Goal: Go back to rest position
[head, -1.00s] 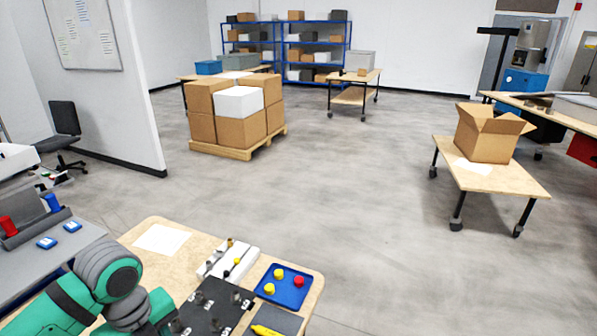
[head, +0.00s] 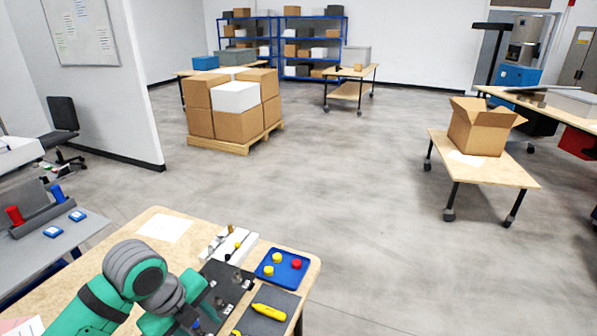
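My green and grey arm reaches in from the lower left of the head view, over the near wooden table (head: 141,247). Its grey joint is raised above the table and its lower links run down toward the bottom edge. My gripper's fingers do not show, so I cannot see whether they hold anything. On the table beside the arm are a dark board with dark parts (head: 238,276), a blue tray with yellow and red round pieces (head: 283,280), a white fixture (head: 245,244) and a yellow tool (head: 269,312) on a dark mat (head: 262,327).
A grey bench (head: 50,255) with red and blue items stands at left. Boxes on a pallet (head: 236,148), a low cart (head: 504,177) with an open carton (head: 476,135), and blue shelves (head: 276,48) stand farther off. The middle floor is clear.

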